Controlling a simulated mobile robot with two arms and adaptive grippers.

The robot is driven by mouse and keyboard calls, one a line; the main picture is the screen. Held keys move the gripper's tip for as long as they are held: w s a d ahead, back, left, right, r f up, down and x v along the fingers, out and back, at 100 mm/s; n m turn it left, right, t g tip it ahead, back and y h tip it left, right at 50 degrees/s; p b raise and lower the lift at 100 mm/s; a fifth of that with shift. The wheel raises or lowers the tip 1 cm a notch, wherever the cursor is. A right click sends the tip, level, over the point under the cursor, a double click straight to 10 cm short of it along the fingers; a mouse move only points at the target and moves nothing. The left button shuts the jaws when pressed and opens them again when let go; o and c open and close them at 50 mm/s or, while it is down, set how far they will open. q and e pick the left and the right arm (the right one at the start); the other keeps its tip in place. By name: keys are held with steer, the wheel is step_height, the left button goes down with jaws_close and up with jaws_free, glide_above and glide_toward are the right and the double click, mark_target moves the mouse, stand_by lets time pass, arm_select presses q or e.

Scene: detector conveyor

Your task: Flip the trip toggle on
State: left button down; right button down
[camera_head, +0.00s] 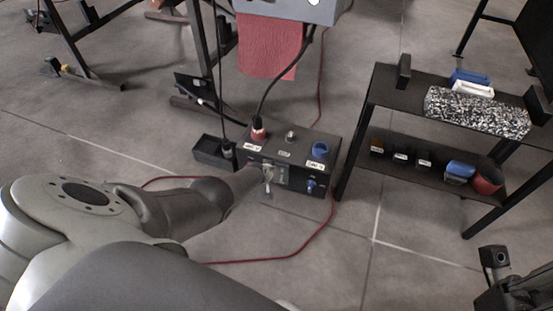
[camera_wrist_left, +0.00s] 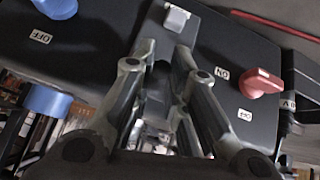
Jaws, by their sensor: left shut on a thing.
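A black control box (camera_head: 300,160) stands on the floor in the head view. Its top carries a red knob (camera_head: 258,131), a small silver knob (camera_head: 290,137) and a blue knob (camera_head: 320,150). My left gripper (camera_head: 268,176) is at the box's front face. In the left wrist view its two fingers (camera_wrist_left: 160,115) are closed around a small metallic part, probably the trip toggle (camera_wrist_left: 158,125), mostly hidden between them. The red knob (camera_wrist_left: 262,83) with ON and OFF labels is to their right. A dark part, seemingly my right gripper (camera_head: 495,268), shows at the lower right; its fingers are unclear.
A black two-level shelf (camera_head: 400,95) with small boxes and a speckled block (camera_head: 477,112) stands right of the box. A small black tray (camera_head: 212,152) is at the box's left. A red cable (camera_head: 300,248) lies on the floor in front. Open floor lies below.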

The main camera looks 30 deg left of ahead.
arm_select(q)
steer(key=c, duration=1.4)
jaws_free()
steer(key=shift+s+a+r, duration=0.15)
steer(key=shift+a+r, duration=0.05)
steer(key=shift+r, duration=0.1)
steer(key=s, duration=0.4)
steer(key=s+d, duration=0.1)
steer(key=s, duration=0.7)
steer(key=shift+s+d+r, duration=0.2)
steer(key=shift+d, duration=0.15)
